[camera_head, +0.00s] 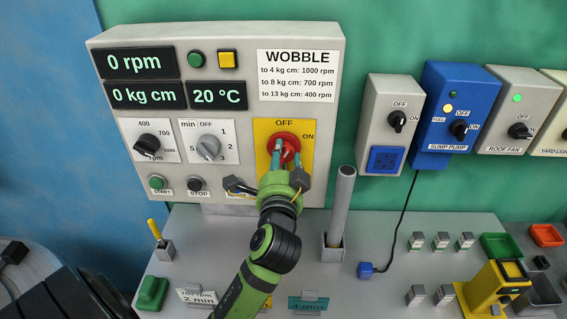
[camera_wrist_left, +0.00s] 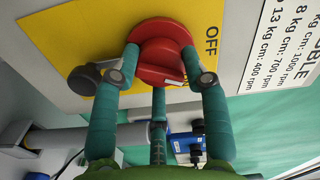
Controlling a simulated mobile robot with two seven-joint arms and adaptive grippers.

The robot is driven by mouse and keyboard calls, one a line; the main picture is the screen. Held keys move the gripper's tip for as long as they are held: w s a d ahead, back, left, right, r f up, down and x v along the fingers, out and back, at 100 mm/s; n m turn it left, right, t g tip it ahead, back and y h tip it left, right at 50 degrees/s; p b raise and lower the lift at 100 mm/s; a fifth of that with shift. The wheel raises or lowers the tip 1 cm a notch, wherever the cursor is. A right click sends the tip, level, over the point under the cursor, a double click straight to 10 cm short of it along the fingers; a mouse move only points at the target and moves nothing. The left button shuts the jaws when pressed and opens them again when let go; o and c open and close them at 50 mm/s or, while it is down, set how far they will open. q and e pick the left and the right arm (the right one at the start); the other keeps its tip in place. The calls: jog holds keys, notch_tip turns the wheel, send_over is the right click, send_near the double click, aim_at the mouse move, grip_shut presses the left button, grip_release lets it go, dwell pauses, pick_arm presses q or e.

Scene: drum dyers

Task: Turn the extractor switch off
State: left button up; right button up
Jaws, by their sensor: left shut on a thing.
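A red rotary switch (camera_head: 284,139) sits on a yellow plate (camera_head: 262,128) marked OFF at the top and ON at the right, on the grey control panel (camera_head: 232,38). My left gripper (camera_head: 285,160) is shut on the red switch, reaching it from below. In the left wrist view the red switch (camera_wrist_left: 163,45) shows between the fingertips (camera_wrist_left: 160,68), with one finger on each side of its handle. The fingers hide part of the handle, and I cannot tell exactly where it points. My right gripper is not in view.
The panel also has a black knob (camera_head: 147,145), a grey knob (camera_head: 208,147) and START and STOP buttons below. A grey upright tube (camera_head: 341,205) stands close to the right of my left gripper. Sump pump (camera_head: 446,110) and roof fan (camera_head: 512,105) switch boxes hang further right.

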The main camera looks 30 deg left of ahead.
pick_arm(q)
jog(key=n+b, duration=0.1)
jog(key=n, duration=0.4)
jog(key=shift+a, duration=0.1)
jog(key=shift+n, duration=0.4)
jog(key=o, duration=1.2)
jog(key=shift+c, duration=0.2)
